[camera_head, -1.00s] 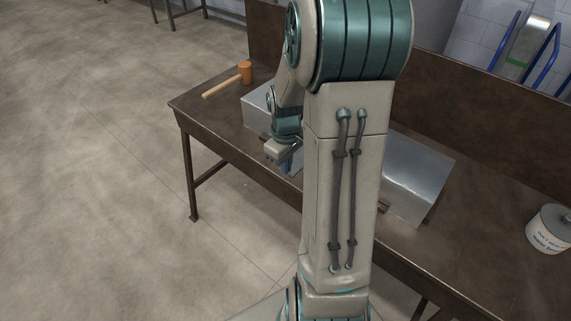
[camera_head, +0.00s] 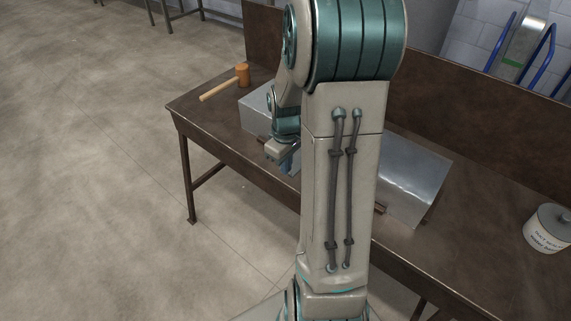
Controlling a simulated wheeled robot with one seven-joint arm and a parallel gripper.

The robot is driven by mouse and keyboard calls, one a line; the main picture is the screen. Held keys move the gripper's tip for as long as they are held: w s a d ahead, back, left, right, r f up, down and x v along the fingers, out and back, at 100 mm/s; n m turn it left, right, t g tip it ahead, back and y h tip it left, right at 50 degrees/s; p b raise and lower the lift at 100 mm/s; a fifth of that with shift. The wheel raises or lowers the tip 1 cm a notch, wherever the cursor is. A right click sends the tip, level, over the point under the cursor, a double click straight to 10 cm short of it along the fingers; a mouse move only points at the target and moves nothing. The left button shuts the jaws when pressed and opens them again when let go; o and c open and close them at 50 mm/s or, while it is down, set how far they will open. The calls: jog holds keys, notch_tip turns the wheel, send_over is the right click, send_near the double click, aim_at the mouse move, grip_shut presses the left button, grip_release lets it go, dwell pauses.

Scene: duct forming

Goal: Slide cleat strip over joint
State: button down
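A sheet-metal duct piece (camera_head: 412,178) lies on the brown workbench to the right of my arm. Another grey metal surface (camera_head: 257,107) shows to the left of my arm; my arm hides the span between them, so I cannot tell where the joint is. My gripper (camera_head: 288,163) is at the bench's front edge, in front of the left metal piece. Its fingers are small and partly hidden, so their opening is unclear. I cannot make out the cleat strip.
The workbench (camera_head: 225,130) has a tall back panel. A mallet (camera_head: 242,76) lies at its left end. A white labelled can (camera_head: 547,228) stands at the right. Blue rails (camera_head: 549,58) stand behind the bench. The floor at left is open.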

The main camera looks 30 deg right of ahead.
jog(key=shift+d, duration=0.15)
jog(key=shift+w+d, duration=0.35)
jog(key=shift+d, duration=0.55)
jog(key=shift+w+d, duration=0.35)
jog(key=shift+d, duration=0.5)
jog(key=shift+p, duration=0.3)
jog(key=shift+w+d, duration=0.2)
jog(key=shift+d, duration=0.45)
jog(key=shift+w+d, duration=0.25)
jog(key=shift+d, duration=0.35)
jog(key=shift+w+d, duration=0.2)
jog(key=shift+d, duration=0.45)
jog(key=shift+w+d+p, duration=0.15)
jog(key=shift+w+d, duration=0.1)
jog(key=shift+d, duration=0.35)
jog(key=shift+w+d+p, duration=0.2)
jog(key=shift+d, duration=0.45)
jog(key=shift+w+d+p, duration=0.15)
jog(key=shift+w+d, duration=0.1)
jog(key=shift+d, duration=0.35)
jog(key=shift+w+d+p, duration=0.1)
jog(key=shift+w+d, duration=0.15)
jog(key=shift+d, duration=0.4)
jog(key=shift+w+d+p, duration=0.15)
jog(key=shift+w+d, duration=0.05)
jog(key=shift+d, duration=0.4)
jog(key=shift+w+d+p, duration=0.1)
jog(key=shift+w+d, duration=0.15)
jog(key=shift+d, duration=0.4)
